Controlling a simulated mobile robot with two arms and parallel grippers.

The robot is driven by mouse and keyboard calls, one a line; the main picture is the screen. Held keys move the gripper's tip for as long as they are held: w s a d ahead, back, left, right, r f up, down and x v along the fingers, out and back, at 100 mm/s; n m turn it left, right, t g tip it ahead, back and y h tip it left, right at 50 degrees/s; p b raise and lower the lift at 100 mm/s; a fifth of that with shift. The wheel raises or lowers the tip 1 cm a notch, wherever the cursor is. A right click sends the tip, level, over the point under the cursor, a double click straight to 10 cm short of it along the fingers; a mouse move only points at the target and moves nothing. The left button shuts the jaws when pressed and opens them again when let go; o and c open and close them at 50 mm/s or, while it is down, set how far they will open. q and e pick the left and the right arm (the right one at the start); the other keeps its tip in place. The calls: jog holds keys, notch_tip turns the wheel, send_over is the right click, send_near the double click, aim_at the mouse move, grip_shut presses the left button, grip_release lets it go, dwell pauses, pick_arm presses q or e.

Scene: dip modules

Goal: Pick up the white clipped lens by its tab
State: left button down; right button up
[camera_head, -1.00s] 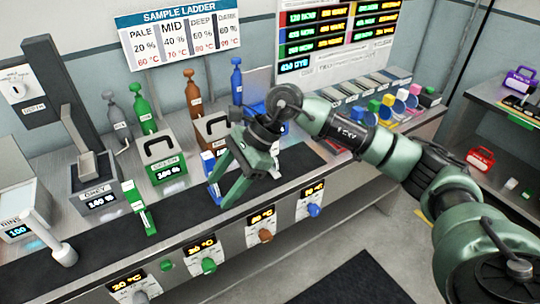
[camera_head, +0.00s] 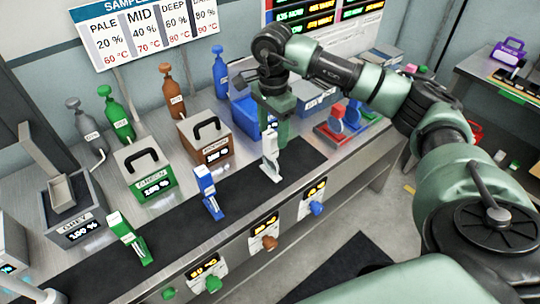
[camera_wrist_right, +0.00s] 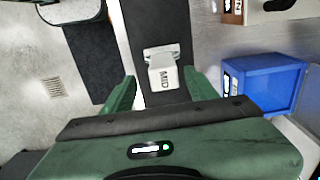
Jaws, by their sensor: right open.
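The white clipped lens (camera_head: 270,158) stands upright on the dark mat (camera_head: 225,195), near the mat's right end. My right gripper (camera_head: 272,108) is at the upper part of the lens, pointing down. In the wrist view its two green fingers (camera_wrist_right: 160,84) are open, one on each side of the white piece, with gaps visible between. The lens disc itself is not clearly seen.
A blue clip (camera_head: 207,190) and a green clip (camera_head: 128,240) stand farther left on the mat. Behind are a green box (camera_head: 146,172), a brown box (camera_head: 206,140) and a blue bin (camera_head: 245,118). Red and blue pieces (camera_head: 338,125) lie to the right.

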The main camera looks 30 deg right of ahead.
aim_at(271, 155)
jog(key=f, duration=0.1)
jog(key=f+p, duration=0.1)
jog(key=f, duration=0.2)
jog(key=shift+w+a, duration=0.1)
jog(key=shift+w, duration=0.15)
jog(key=shift+f+p, duration=0.25)
jog(key=shift+p, duration=0.05)
jog(key=c, duration=1.1)
grip_shut()
pick_arm(q)
jog(key=shift+w+r, duration=0.3)
jog(key=shift+r, duration=0.25)
jog(key=shift+w+r, duration=0.25)
jog(key=shift+r, duration=0.25)
